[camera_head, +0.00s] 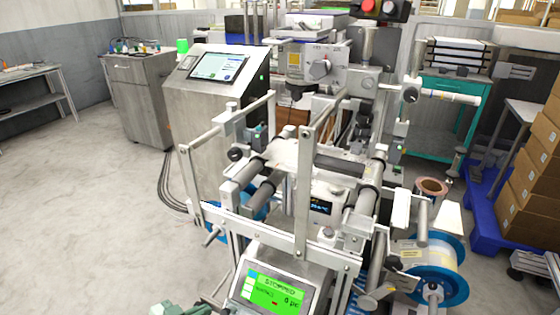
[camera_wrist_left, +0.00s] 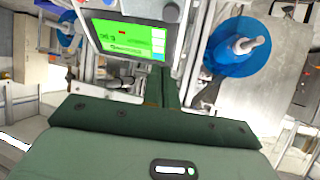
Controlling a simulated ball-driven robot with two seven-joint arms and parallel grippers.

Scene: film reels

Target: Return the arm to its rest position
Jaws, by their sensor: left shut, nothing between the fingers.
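My left gripper (camera_head: 196,308) is dark green and shows only in part at the bottom edge of the head view, just left of a tilted display with a green screen (camera_head: 272,290). In the left wrist view its fingers (camera_wrist_left: 162,76) are together and empty, pointing at the same green screen (camera_wrist_left: 130,40). No gap shows between the fingers. The rest of my left arm is out of the head view. My right gripper is not in view.
A reel machine with metal rails (camera_head: 305,180) fills the middle. A blue-flanged reel (camera_head: 458,285) sits at its lower right; a blue reel (camera_wrist_left: 240,50) shows in the wrist view. Cartons (camera_head: 535,180) stand at right. The floor (camera_head: 90,220) at left is clear.

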